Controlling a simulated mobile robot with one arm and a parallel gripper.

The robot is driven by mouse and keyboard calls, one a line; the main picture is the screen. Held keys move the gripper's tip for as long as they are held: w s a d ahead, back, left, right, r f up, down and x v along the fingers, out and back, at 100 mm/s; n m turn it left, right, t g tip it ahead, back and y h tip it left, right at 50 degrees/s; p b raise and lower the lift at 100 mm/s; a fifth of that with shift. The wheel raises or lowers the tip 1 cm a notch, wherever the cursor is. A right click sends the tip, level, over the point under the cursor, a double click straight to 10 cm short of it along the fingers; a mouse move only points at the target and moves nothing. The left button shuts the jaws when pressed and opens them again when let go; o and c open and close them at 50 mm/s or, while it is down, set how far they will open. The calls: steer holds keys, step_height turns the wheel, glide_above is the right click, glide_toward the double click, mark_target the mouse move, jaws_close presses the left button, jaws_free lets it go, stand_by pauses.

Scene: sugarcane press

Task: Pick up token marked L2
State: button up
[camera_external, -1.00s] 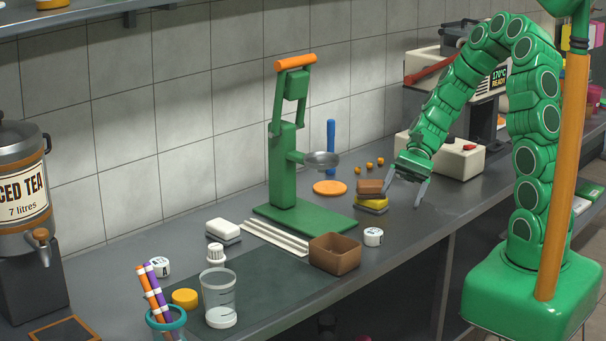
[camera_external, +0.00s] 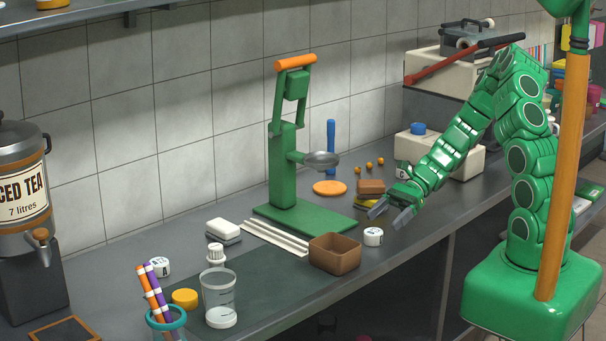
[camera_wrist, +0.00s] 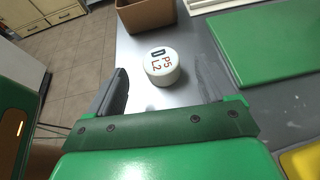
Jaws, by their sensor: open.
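A white round token (camera_wrist: 162,68) with red lettering that reads P5 and L2, beside a dark mark, stands upright on the grey counter in the wrist view. In the external view the white token (camera_external: 373,237) just right of the brown box looks like the same one; its lettering is too small to read there. My gripper (camera_external: 390,214) is open and empty, angled down just behind and to the right of that token, apart from it. In the wrist view the token shows ahead, between the two dark fingers.
The brown box (camera_external: 335,254) stands close left of the token. The green press (camera_external: 290,190) and its base are behind. A sponge stack (camera_external: 370,187) is behind my gripper. The counter's front edge is near.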

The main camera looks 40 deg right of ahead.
mark_target(378, 229)
steer(key=x, duration=0.2)
steer(key=f+x, duration=0.1)
steer(key=x, duration=0.2)
steer(key=shift+d, duration=0.15)
steer(key=shift+a+f, duration=0.25)
steer(key=shift+a, duration=0.45)
steer(key=shift+c, duration=0.2)
steer(key=c, duration=1)
steer(key=shift+r, duration=0.1)
